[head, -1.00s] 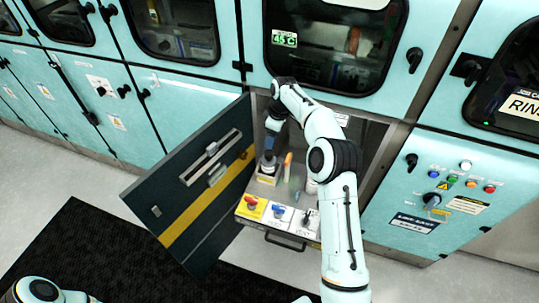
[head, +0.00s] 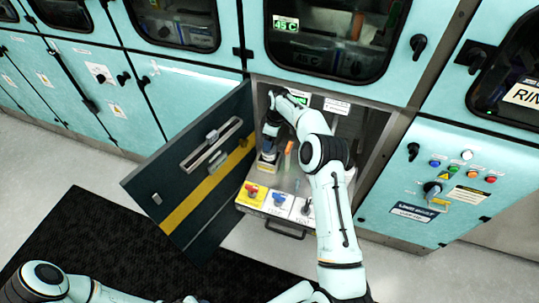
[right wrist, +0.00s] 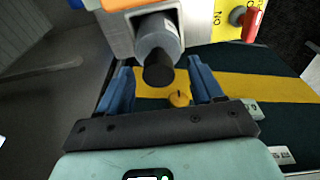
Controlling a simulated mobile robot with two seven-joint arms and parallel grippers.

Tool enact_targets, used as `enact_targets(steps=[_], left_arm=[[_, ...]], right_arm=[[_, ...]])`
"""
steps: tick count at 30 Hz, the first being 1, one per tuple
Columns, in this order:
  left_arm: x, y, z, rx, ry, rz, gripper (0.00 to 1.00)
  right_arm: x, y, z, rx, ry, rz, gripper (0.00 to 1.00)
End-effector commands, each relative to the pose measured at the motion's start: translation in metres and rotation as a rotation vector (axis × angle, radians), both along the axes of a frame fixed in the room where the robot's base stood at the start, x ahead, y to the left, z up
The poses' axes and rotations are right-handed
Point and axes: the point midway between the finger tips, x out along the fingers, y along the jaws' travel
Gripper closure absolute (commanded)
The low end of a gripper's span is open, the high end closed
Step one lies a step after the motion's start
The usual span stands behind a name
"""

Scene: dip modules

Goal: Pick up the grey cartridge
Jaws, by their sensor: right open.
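The grey cartridge (right wrist: 163,40), a short grey cylinder with a dark end, shows at the top middle of the right wrist view. It sits in a pale holder (right wrist: 120,30). My right gripper (right wrist: 162,75) is open, with its blue fingers on either side of the cartridge's dark end; I cannot tell whether they touch it. In the head view my right gripper (head: 270,130) reaches into the open cabinet over the back left of the pulled-out tray, and the cartridge there is mostly hidden. My left gripper is not in view; only my left arm shows at the bottom.
The cabinet door (head: 195,170), dark with a yellow stripe, stands open on the left, close to my right gripper. An orange upright item (head: 289,147) stands to the right of the gripper. The tray front (head: 280,201) carries red and blue knobs. A black mat (head: 90,240) lies on the floor.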

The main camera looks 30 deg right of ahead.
Motion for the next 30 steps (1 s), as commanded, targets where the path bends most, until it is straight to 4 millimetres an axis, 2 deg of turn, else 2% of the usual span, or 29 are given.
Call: enact_targets(steps=[6,12,13,18,19,30], left_arm=[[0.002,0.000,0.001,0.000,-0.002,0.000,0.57],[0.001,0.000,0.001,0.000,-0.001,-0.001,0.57],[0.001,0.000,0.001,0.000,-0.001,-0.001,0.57],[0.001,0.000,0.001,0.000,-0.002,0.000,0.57],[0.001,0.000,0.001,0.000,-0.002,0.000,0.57],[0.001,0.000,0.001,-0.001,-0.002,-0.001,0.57]], right_arm=[[0.004,0.002,-0.020,0.000,-0.001,0.000,0.34],[0.004,0.002,-0.021,-0.001,-0.002,0.000,0.34],[0.004,0.002,-0.021,-0.001,-0.002,0.000,0.37],[0.004,0.002,-0.020,0.000,-0.003,0.000,0.92],[0.004,0.002,-0.020,0.000,-0.003,0.000,1.00],[0.004,0.003,-0.017,-0.001,-0.005,-0.001,1.00]])
